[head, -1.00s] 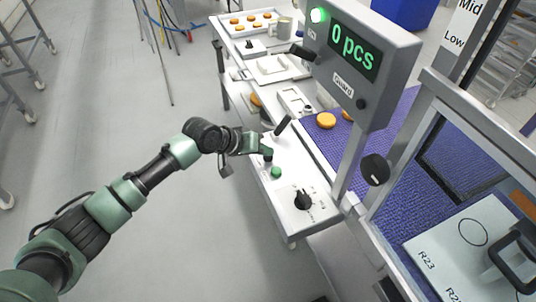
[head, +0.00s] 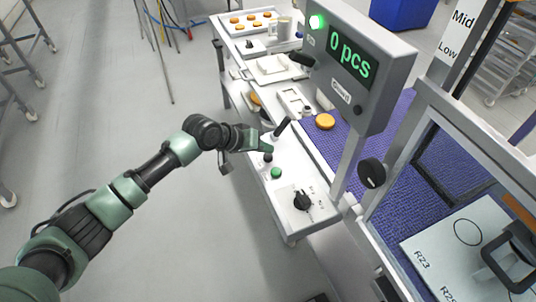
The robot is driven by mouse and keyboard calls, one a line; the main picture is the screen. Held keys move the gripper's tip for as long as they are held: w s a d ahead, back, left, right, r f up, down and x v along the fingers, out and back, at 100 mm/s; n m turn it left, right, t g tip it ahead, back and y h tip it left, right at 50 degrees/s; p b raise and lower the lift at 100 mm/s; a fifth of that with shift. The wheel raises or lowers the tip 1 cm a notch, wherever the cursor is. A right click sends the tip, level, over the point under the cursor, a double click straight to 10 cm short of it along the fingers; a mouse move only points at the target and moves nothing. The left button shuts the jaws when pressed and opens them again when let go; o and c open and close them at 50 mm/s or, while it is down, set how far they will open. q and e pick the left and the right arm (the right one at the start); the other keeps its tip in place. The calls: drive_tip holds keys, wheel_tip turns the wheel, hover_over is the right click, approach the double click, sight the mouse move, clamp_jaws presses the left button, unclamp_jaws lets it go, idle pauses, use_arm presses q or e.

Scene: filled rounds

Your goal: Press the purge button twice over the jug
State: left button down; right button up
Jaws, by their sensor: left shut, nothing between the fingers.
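My left gripper (head: 266,146) is shut and empty, at the left edge of the white control panel (head: 288,222). Its tips are just over a small dark button (head: 267,157); I cannot tell whether they touch it. A green button (head: 276,173) and a black rotary knob (head: 302,201) sit nearer on the same panel. I cannot read which button is the purge button. A pale jug-like vessel (head: 284,29) stands at the far end of the table, well away from the gripper. My right gripper is not in view.
A grey display (head: 354,65) reading "0 pcs" stands right of the gripper on a post. A dark lever (head: 281,128) rises beside the gripper. An orange round (head: 325,121) lies on the purple belt (head: 377,150). A tray of rounds (head: 249,22) is at the back.

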sight(265, 157)
use_arm(q)
drive_tip(key=shift+r+p, duration=2.5)
drive_tip(key=shift+r, duration=0.1)
drive_tip(key=shift+f, duration=0.1)
